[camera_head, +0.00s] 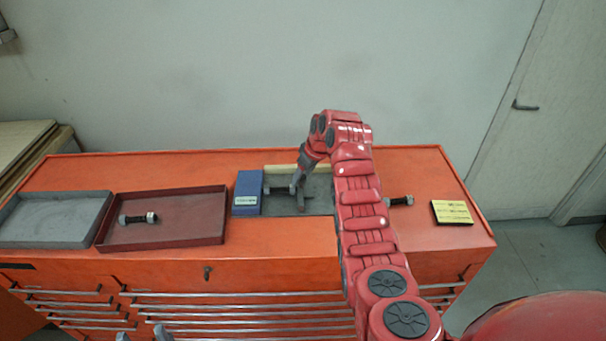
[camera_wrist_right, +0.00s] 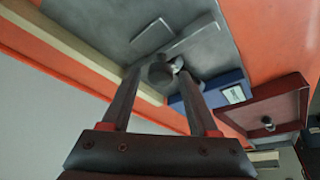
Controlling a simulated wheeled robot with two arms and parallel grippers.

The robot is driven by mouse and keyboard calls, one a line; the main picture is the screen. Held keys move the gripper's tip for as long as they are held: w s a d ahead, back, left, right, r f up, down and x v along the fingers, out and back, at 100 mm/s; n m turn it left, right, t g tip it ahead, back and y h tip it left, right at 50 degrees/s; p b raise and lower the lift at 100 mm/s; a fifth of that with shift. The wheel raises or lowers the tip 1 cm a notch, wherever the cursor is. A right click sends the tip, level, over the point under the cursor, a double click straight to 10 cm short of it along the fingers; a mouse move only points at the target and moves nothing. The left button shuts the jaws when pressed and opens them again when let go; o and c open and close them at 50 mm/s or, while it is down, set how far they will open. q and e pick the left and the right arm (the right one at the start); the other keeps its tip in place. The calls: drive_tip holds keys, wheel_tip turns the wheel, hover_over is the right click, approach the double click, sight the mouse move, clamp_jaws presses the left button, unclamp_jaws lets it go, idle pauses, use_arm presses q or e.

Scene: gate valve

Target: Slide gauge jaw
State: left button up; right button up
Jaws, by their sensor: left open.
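The gauge (camera_head: 278,189), a grey tool with a bar and crosspieces, lies on a grey plate (camera_head: 318,203). In the right wrist view its long bar (camera_wrist_right: 190,38) and a flat crosspiece (camera_wrist_right: 152,37) show. My right gripper (camera_head: 297,184) reaches down over the gauge. In the right wrist view my right gripper (camera_wrist_right: 158,75) has its fingers apart, with a round grey knob (camera_wrist_right: 160,71) between or just beyond the tips; I cannot tell whether they touch it. My left gripper (camera_head: 141,335) is open and empty at the bottom edge, only its fingertips showing.
A blue box (camera_head: 247,191) stands left of the plate, a pale strip (camera_head: 282,168) behind it. A red tray (camera_head: 183,232) holds a bolt (camera_head: 138,218); a grey tray (camera_head: 55,218) is further left. Another bolt (camera_head: 400,201) and a yellow note (camera_head: 452,212) lie right.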

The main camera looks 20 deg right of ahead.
clamp_jaws()
idle(1.2)
